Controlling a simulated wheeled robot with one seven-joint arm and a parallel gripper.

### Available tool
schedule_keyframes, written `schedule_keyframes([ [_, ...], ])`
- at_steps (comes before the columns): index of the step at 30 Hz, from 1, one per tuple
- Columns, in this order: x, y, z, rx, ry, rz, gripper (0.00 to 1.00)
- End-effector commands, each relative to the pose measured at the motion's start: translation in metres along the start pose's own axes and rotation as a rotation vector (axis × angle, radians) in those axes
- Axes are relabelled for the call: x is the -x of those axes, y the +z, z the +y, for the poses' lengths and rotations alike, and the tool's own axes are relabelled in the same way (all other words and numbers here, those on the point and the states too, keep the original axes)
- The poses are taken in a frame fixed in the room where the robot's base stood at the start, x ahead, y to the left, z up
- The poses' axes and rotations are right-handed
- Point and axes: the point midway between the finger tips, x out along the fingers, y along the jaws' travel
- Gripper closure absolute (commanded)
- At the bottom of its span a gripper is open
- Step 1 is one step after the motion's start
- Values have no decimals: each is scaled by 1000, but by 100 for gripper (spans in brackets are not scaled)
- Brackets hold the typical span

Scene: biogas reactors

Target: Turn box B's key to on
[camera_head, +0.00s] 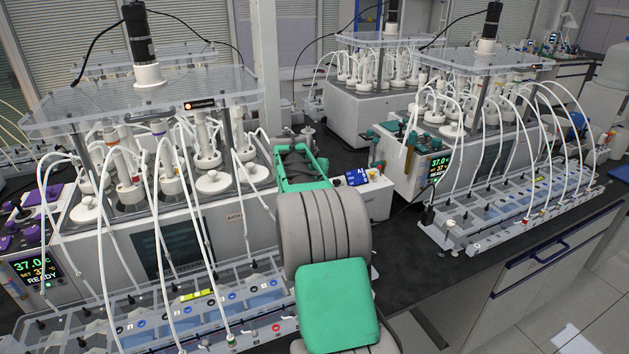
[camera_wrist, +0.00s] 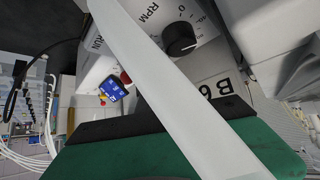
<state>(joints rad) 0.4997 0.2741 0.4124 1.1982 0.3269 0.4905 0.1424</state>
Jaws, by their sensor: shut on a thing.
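Box B (camera_wrist: 208,62) is a white control box in the wrist view, with a large letter B, a black RPM knob (camera_wrist: 180,40) and a RUN marking on its face. My gripper (camera_head: 297,155), green and dark grey, reaches away toward the bench in the head view. Its green and black body (camera_wrist: 140,125) fills the bottom of the wrist view, close against box B. It is shut on what seems to be the key. The key itself is hidden, so I cannot tell its angle.
A pale bar crosses the wrist view diagonally. A blue display (camera_head: 356,177) sits on a white box right of my gripper. Left stands a reactor with a clear lid (camera_head: 130,100) and white tubes; another reactor (camera_head: 405,160) stands right.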

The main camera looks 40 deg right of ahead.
Motion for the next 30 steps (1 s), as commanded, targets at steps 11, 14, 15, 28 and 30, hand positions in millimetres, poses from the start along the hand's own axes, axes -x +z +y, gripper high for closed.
schedule_keyframes([
  [11,0,0,-4,-161,165,-5,100],
  [14,0,0,-4,-185,188,-4,100],
  [15,0,0,-3,-192,195,-4,100],
  [28,-1,1,-2,-211,214,-3,100],
  [30,-1,1,-2,-211,214,-4,100],
])
